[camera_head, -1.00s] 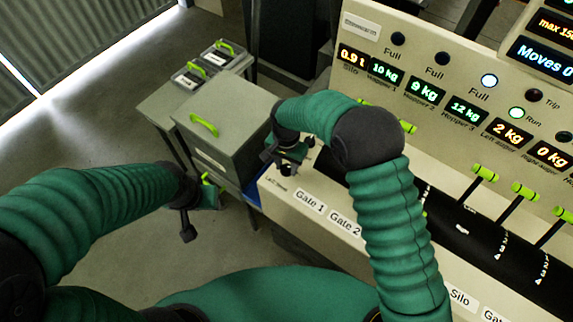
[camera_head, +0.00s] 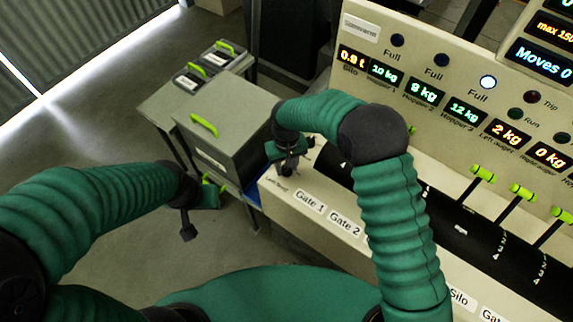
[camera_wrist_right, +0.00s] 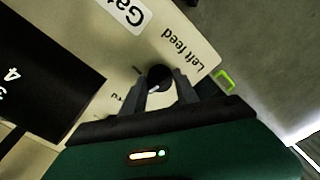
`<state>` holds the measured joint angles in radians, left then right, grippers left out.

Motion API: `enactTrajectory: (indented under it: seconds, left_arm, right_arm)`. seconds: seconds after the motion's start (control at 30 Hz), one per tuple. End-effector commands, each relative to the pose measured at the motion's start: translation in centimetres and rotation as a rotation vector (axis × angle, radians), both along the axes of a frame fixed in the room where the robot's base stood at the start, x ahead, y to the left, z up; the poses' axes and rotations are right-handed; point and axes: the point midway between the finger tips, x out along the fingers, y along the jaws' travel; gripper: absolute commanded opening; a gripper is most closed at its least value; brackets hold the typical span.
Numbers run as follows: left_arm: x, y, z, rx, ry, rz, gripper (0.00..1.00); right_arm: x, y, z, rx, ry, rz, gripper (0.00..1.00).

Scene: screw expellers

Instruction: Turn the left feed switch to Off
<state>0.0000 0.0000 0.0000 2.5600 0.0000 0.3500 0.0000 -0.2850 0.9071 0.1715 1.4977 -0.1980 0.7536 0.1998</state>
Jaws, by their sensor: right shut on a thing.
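The left feed switch (camera_wrist_right: 160,76) is a round black knob with a pale mark, beside the printed "Left feed" label (camera_wrist_right: 184,54) in the right wrist view. My right gripper (camera_wrist_right: 160,88) has its two fingers on either side of the knob and is shut on it. In the head view my right gripper (camera_head: 287,163) is at the left end of the cream panel (camera_head: 300,200), and it hides the knob. An "On" or "Off" position is not readable. My left gripper (camera_head: 192,212) hangs at the left, away from the panel; its finger opening is unclear.
A grey box (camera_head: 225,110) with a green handle stands left of the panel. Green-tipped levers (camera_head: 482,173) stand to the right on the panel. The Run lamp (camera_head: 515,114) is dark. The "Left auger" display (camera_head: 507,132) reads 2 kg. Open floor lies at the left.

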Motion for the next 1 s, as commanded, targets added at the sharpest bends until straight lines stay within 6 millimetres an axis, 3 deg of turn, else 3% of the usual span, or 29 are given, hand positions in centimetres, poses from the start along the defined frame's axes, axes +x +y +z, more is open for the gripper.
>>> enactTrajectory:
  seconds: [0.4,0.97,1.0]
  left_arm:
    - [0.01,0.00,0.24,0.000,0.000,0.000,0.36]
    - [0.00,0.00,0.26,0.000,0.000,0.000,0.36]
    - [0.00,0.00,0.26,0.000,0.000,0.000,0.36]
  right_arm:
    - [0.17,0.07,0.16,0.002,-0.005,0.200,0.00]
    - [0.19,0.07,0.18,0.001,-0.006,0.230,0.00]
    - [0.19,0.07,0.17,0.001,-0.006,0.230,0.41]
